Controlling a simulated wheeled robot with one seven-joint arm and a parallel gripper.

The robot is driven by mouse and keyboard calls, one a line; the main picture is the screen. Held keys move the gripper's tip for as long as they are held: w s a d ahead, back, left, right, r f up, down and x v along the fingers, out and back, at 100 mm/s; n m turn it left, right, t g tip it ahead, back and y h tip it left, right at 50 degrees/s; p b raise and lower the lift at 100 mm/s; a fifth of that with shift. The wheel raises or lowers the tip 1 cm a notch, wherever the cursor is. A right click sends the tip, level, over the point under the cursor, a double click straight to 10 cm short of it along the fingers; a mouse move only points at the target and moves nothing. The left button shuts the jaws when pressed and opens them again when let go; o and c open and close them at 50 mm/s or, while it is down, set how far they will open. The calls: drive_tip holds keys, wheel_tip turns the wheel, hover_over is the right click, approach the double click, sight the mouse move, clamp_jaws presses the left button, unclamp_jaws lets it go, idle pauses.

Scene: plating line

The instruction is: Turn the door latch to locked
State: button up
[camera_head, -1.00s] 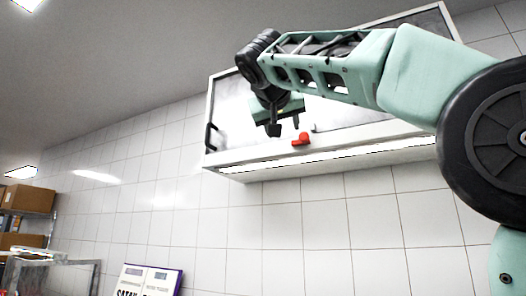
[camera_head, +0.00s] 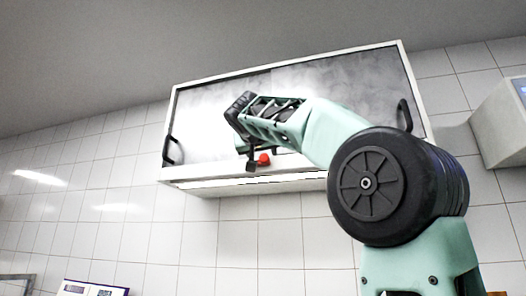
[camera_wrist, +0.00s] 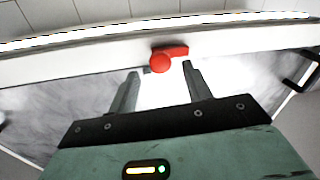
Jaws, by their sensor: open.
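The door latch (camera_wrist: 168,58) is a red knob with a short lever on the white lower rail of a wall cabinet (camera_head: 183,176). In the wrist view its lever points right along the rail. In the head view the latch (camera_head: 264,158) shows just right of my fingers. My gripper (camera_wrist: 160,82) is open and empty, its two dark fingers pointing at the rail. The latch lies just beyond the fingertips and between their lines, with no contact that I can make out. In the head view my gripper (camera_head: 251,164) is partly hidden by my wrist.
The cabinet has grey glossy doors with a black handle at the left (camera_head: 172,152) and another at the right (camera_head: 404,115). White tiles cover the wall below. A pale box-shaped unit (camera_head: 499,125) is at the right edge. A sign (camera_head: 92,290) is at the bottom left.

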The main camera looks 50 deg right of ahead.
sight(264, 157)
drive_tip(key=shift+p+x, duration=0.5)
drive_tip(key=shift+x, duration=1.25)
drive_tip(key=c, duration=1)
drive_tip(key=shift+o, duration=0.2)
